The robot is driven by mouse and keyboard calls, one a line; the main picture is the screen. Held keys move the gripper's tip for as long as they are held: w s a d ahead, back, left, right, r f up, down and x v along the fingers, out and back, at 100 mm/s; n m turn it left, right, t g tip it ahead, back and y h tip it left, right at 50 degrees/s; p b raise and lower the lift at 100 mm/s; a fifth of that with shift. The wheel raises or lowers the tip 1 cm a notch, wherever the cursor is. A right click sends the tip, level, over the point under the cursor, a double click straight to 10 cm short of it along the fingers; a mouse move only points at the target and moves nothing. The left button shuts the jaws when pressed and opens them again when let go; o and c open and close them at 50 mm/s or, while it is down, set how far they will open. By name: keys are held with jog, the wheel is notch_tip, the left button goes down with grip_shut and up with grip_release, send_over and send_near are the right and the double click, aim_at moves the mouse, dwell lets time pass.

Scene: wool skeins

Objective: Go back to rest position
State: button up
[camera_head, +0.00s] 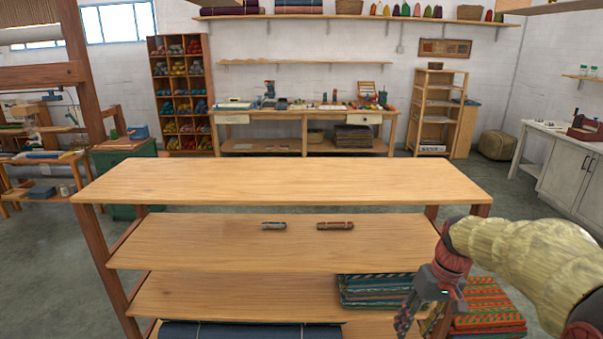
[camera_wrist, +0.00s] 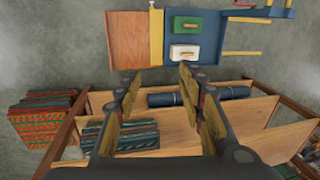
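My gripper (camera_head: 421,316) hangs from the arm at the right of the head view, in front of the right end of the wooden shelf unit (camera_head: 280,180). In the wrist view its two fingers (camera_wrist: 159,82) stand apart with nothing between them. Two small skeins lie on the unit's second shelf: a grey-green skein (camera_head: 273,226) on the left and a red-brown skein (camera_head: 335,226) on the right. They lie apart from each other and well left of my gripper. I cannot make out either skein in the wrist view.
Folded blue-green cloths (camera_head: 375,290) lie on a lower shelf, and a patterned orange-green stack (camera_head: 488,308) is close behind my gripper. A dark blue roll (camera_head: 250,331) lies at the bottom. The top shelf is bare. A workbench (camera_head: 305,117) stands far behind; floor between is open.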

jog(key=s+a+r+t, duration=0.2)
jog(key=s+r, duration=0.1)
jog(key=s, duration=0.4)
jog(key=s+a+r+t+h+p, duration=0.1)
jog(key=s+a+r, duration=0.2)
jog(key=s, duration=0.4)
jog(key=s+a+r+t+h+p, duration=0.1)
jog(key=s+a+r+t, duration=0.1)
jog(key=s+r, duration=0.2)
jog(key=s, duration=0.3)
jog(key=shift+a+r+m+t, duration=0.25)
jog(key=shift+a+m+t, duration=0.05)
jog(key=shift+a, duration=0.05)
